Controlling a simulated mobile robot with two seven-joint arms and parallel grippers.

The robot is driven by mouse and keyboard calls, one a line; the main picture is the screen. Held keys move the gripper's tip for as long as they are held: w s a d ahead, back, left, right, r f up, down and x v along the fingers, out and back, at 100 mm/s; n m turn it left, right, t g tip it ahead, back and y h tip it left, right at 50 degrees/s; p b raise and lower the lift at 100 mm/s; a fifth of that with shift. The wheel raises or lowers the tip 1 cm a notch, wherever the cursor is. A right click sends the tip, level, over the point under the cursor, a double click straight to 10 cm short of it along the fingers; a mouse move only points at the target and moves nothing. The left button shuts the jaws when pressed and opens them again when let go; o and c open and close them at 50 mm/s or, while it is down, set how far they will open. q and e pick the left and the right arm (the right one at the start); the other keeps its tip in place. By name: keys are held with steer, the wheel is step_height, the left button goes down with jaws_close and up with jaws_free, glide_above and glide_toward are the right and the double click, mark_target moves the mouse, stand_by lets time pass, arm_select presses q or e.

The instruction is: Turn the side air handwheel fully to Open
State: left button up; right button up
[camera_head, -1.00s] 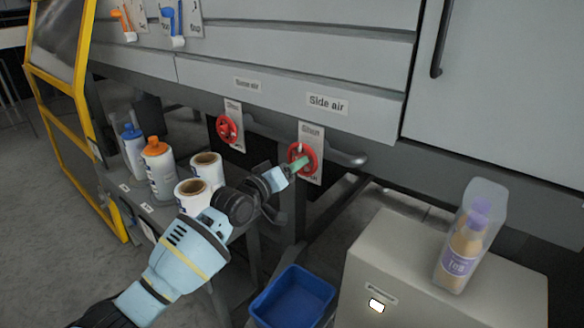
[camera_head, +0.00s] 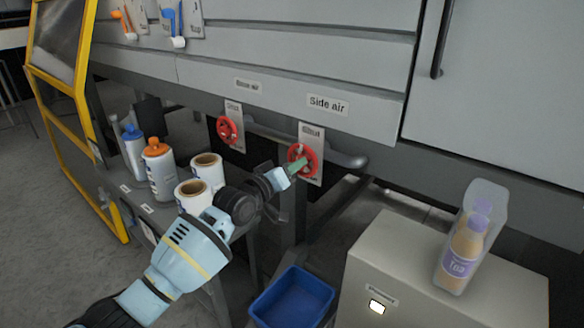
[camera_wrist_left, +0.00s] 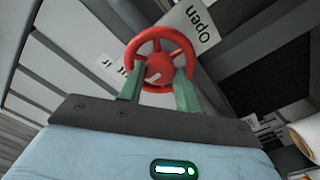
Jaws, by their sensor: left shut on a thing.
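The side air handwheel (camera_head: 309,154) is a red spoked wheel on a white plate under the "Side air" label (camera_head: 327,104). My left gripper (camera_head: 298,166) is at the wheel, its green fingers on it. In the left wrist view, the fingers (camera_wrist_left: 160,92) reach the lower rim of the red wheel (camera_wrist_left: 160,62), one on each side of its hub, and are shut on it. The word "Open" (camera_wrist_left: 203,27) shows on the plate there. The wheel's exact turn position is hard to read. My right gripper is not in view.
A second red handwheel (camera_head: 227,129) is to the left. A grey rail (camera_head: 347,159) runs beside the wheels. A shelf with bottles (camera_head: 160,168) and white rolls (camera_head: 206,168) is at left. A blue bin (camera_head: 293,297) and a grey box (camera_head: 400,262) with a wrapped bottle (camera_head: 466,245) stand below.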

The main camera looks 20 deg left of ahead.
arm_select(q)
steer(key=shift+m+p, duration=2.1)
steer(key=shift+m, duration=15.7)
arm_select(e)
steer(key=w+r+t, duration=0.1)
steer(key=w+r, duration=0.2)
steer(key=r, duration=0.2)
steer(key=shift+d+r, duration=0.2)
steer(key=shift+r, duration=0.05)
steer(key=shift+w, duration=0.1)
arm_select(q)
steer(key=o, duration=1)
steer(key=shift+c, duration=0.2)
